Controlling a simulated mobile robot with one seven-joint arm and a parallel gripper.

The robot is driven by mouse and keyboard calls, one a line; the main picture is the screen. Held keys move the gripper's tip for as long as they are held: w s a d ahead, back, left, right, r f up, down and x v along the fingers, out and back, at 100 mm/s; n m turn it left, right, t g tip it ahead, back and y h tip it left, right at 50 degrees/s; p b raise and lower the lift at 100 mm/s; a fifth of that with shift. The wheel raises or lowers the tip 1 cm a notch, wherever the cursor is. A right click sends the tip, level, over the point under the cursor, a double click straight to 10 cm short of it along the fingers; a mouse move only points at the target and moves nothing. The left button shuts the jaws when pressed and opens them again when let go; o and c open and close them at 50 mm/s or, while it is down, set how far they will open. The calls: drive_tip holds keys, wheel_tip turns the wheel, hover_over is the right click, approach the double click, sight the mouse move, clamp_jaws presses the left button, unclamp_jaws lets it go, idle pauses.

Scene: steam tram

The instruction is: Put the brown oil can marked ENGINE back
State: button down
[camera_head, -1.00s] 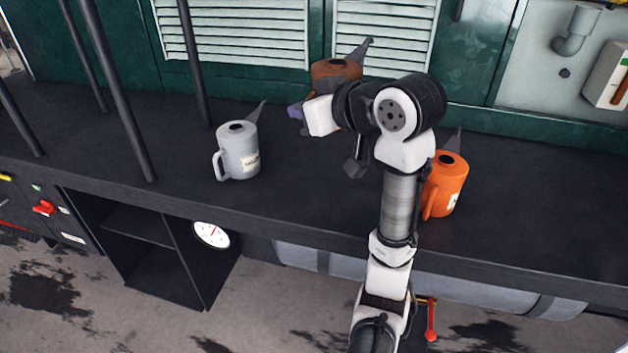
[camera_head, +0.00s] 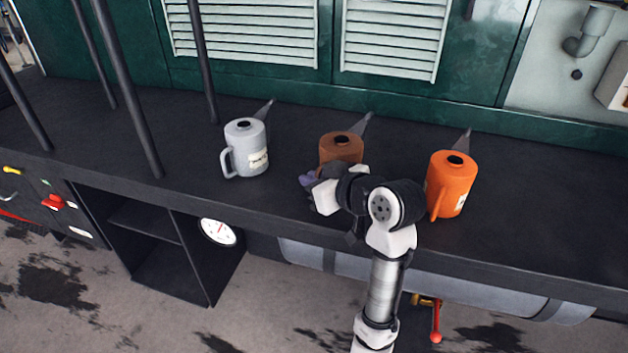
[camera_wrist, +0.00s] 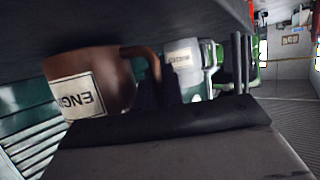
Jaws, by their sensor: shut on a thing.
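The brown oil can (camera_head: 341,147) is upright at the dark shelf, between the grey can and the orange can. Its lower part is hidden by my arm in the head view. In the wrist view the picture is upside down; the brown can (camera_wrist: 103,82) shows a label reading "ENGI", and its handle is at my gripper (camera_wrist: 172,95). My gripper (camera_head: 322,186) is shut on the can's handle, on the near side of the can. The can's base is at or very close to the shelf; I cannot tell whether it touches.
The grey can (camera_head: 245,148) stands left and the orange can (camera_head: 452,184) stands right on the shelf (camera_head: 550,215). Dark upright bars (camera_head: 125,90) rise at the left. A green wall with louvres (camera_head: 395,40) is behind. Shelf behind the brown can is clear.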

drive_tip(key=shift+f, duration=0.2)
drive_tip(key=shift+f, duration=0.15)
drive_tip(key=c, duration=1.5)
unclamp_jaws()
drive_tip(key=shift+s+d+r, duration=0.1)
drive_tip(key=shift+r, duration=0.15)
drive_tip(key=v, duration=1.1)
drive_tip(key=shift+s+d+r+b, duration=0.2)
drive_tip(key=shift+s+b, duration=0.1)
drive_tip(key=shift+b, duration=0.1)
drive_tip(key=shift+a, duration=0.1)
